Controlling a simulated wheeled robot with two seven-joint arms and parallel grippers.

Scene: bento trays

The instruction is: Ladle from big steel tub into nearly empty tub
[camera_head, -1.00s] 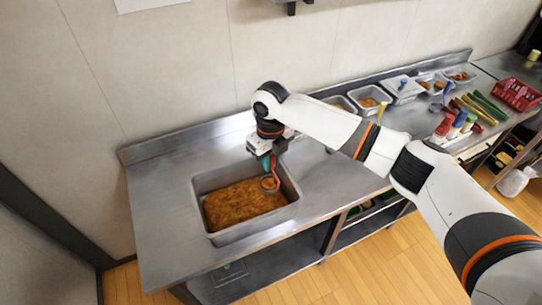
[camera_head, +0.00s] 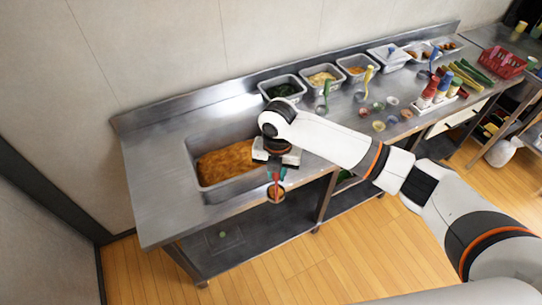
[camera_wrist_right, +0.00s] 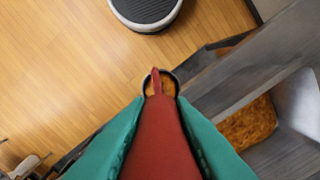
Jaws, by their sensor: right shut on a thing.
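The big steel tub (camera_head: 207,190), set in the left part of the counter, holds orange-brown chunky food (camera_head: 225,162). My right gripper (camera_head: 277,172) has teal fingers shut on the red handle of a ladle (camera_wrist_right: 158,140). The ladle hangs right of the tub, apart from it, by the counter's front edge. Its round bowl (camera_head: 276,193) looks orange-brown inside; how full it is I cannot tell. Smaller steel tubs stand along the back: one with dark green contents (camera_head: 284,88), one pale (camera_head: 323,77), one orange (camera_head: 357,67). Which is nearly empty I cannot tell. My left gripper is out of view.
The steel counter (camera_head: 160,190) is bare left of the big tub. Small round bowls (camera_head: 379,126), bottles (camera_head: 430,92) and a red basket (camera_head: 502,62) stand to the right. A lower shelf (camera_head: 255,235) lies under the counter, with wooden floor in front.

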